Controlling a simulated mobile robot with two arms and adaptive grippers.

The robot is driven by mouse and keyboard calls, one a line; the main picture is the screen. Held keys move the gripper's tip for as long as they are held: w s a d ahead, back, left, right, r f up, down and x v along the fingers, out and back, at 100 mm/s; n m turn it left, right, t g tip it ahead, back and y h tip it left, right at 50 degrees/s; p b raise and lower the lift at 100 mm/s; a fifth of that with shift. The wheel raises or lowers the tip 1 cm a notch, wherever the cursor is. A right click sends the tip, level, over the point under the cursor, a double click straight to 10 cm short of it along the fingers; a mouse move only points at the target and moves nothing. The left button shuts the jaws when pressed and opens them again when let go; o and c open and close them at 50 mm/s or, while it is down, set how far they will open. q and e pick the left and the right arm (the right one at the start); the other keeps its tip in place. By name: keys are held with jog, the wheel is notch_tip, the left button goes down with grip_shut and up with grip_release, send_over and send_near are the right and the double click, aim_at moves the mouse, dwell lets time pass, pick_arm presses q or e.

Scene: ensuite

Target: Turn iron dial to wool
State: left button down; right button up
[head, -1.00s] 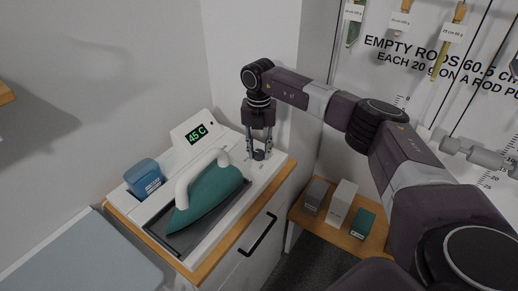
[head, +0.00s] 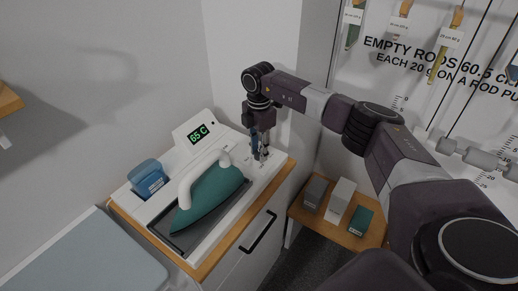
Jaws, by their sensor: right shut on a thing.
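A teal iron (head: 208,198) with a white handle rests on a dark plate in a white station on the wooden-topped cabinet. The station's display (head: 199,134) reads 65 C in green. My right gripper (head: 260,158) points down at the back right of the station. It is shut on the dial there, which its fingers largely hide. The dial's marks are too small to read. My left gripper is not in view.
A blue container (head: 147,178) sits left of the iron. A cabinet handle (head: 258,232) is on the front. A low wooden shelf (head: 340,229) with several small boxes stands at right. A grey-blue board (head: 85,258) is at lower left.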

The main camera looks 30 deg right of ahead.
jog(key=shift+w+d+r+m, duration=0.1)
jog(key=shift+w+r+m, duration=0.15)
jog(key=shift+m, duration=0.35)
jog(key=o, duration=1.1)
jog(key=shift+s, duration=0.1)
jog(key=shift+c, duration=0.2)
jog(key=shift+o, duration=0.5)
jog(key=shift+s+f, duration=0.1)
notch_tip(320, 180, up, 12)
jog(key=shift+f, duration=0.1)
